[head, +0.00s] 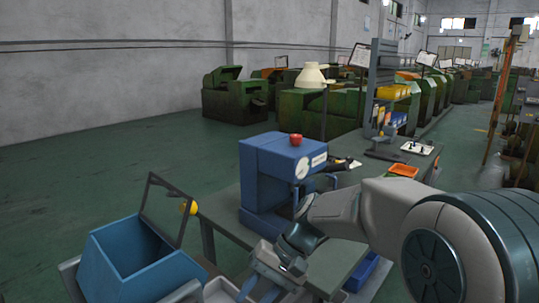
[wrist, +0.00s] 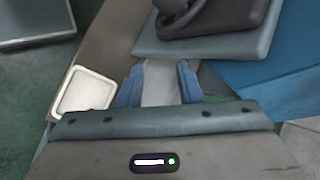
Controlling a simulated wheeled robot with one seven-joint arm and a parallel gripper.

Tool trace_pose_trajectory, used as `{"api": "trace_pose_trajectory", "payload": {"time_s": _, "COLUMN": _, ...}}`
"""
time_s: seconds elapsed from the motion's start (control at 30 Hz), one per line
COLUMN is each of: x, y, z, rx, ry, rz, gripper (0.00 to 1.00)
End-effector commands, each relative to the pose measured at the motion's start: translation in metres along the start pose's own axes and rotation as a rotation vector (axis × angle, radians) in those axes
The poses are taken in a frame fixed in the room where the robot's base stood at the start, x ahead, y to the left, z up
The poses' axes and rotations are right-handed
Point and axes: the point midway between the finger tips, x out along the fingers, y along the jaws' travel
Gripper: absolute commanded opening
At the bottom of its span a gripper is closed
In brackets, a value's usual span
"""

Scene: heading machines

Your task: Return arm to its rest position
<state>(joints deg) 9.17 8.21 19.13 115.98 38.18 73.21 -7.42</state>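My arm (head: 350,210) reaches from the right side of the head view across the front of the workbench. My gripper (head: 258,290) points down at the lower middle, by the near end of the bench and right of a blue bin. In the wrist view its two blue fingers (wrist: 160,86) stand apart. A pale grey strip shows between them, and I see no object clearly held. The fingertips are partly cut off by the lower edge of the head view.
A blue machine (head: 270,165) with a red object (head: 295,140) on top stands on the workbench (head: 340,262) close to my arm. The blue bin (head: 130,268) is at lower left. A white tray (wrist: 84,92) lies beside the fingers. Green floor (head: 110,170) is open at left.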

Motion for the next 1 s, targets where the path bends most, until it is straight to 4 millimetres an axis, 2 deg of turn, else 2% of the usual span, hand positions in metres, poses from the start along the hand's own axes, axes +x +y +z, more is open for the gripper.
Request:
{"api": "trace_pose_trajectory", "payload": {"time_s": 0.03, "x": -0.006, "y": 0.011, "z": 0.012, "rx": 0.0, "ry": 0.046, "rz": 0.069, "gripper": 0.33}}
{"api": "trace_pose_trajectory", "payload": {"time_s": 0.3, "x": -0.038, "y": 0.08, "z": 0.062, "rx": -0.002, "ry": 0.28, "rz": 0.383, "gripper": 0.33}}
{"api": "trace_pose_trajectory", "payload": {"time_s": 0.5, "x": -0.062, "y": 0.123, "z": 0.096, "rx": -0.026, "ry": 0.441, "rz": 0.547, "gripper": 0.33}}
{"api": "trace_pose_trajectory", "payload": {"time_s": 0.7, "x": -0.074, "y": 0.147, "z": 0.114, "rx": -0.05, "ry": 0.533, "rz": 0.627, "gripper": 0.33}}
{"api": "trace_pose_trajectory", "payload": {"time_s": 1.0, "x": -0.076, "y": 0.152, "z": 0.118, "rx": -0.055, "ry": 0.551, "rz": 0.643, "gripper": 0.33}}
